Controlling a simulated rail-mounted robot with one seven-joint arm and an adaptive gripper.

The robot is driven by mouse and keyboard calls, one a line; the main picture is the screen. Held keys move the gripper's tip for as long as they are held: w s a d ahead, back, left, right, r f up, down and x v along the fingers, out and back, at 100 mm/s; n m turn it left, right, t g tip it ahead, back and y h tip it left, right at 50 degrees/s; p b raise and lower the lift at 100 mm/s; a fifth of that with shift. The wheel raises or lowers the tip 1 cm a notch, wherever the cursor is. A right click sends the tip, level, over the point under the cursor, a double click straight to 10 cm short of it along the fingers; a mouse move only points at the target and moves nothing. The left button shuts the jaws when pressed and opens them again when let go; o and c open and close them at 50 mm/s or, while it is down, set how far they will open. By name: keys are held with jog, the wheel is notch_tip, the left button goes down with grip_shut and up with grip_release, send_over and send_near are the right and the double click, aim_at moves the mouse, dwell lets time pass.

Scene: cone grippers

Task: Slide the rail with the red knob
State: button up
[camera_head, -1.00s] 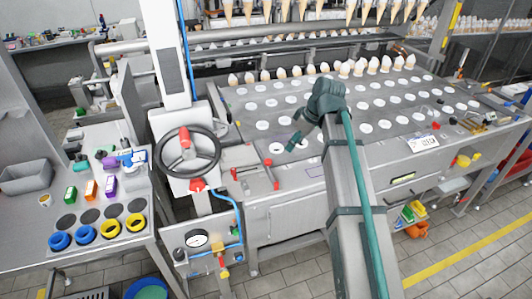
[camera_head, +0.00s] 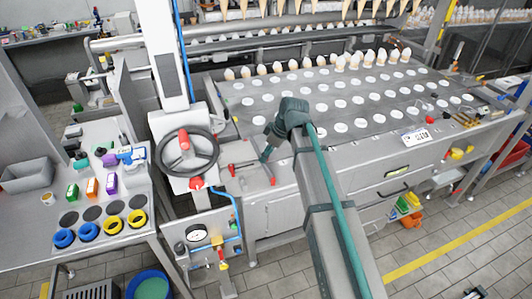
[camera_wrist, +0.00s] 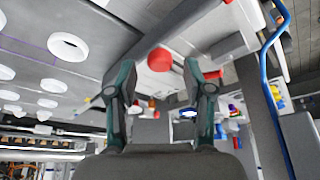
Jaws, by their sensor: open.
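In the wrist view a round red knob (camera_wrist: 160,60) shows ahead, in the gap between my fingertips, with no visible contact. A grey rail-like bar (camera_wrist: 178,28) runs up behind it; I cannot tell for certain that they are joined. My gripper (camera_wrist: 163,78) is open and empty. In the head view my gripper (camera_head: 266,156) is over the left front of the grey machine table, by a small fixture with red ends (camera_head: 272,181). My arm and fingers partly hide that fixture. Which red end there matches the knob is unclear.
A black handwheel (camera_head: 187,155) on a white column stands just left of my gripper. White discs dot the machine table (camera_head: 300,106), with cones along its back. Another red knob (camera_head: 430,119) is at the right. A side table with coloured rings (camera_head: 88,230) is at left.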

jog(key=shift+w+a+f, duration=0.1)
jog(key=shift+a+f, duration=0.15)
jog(key=shift+f, duration=0.45)
grip_shut()
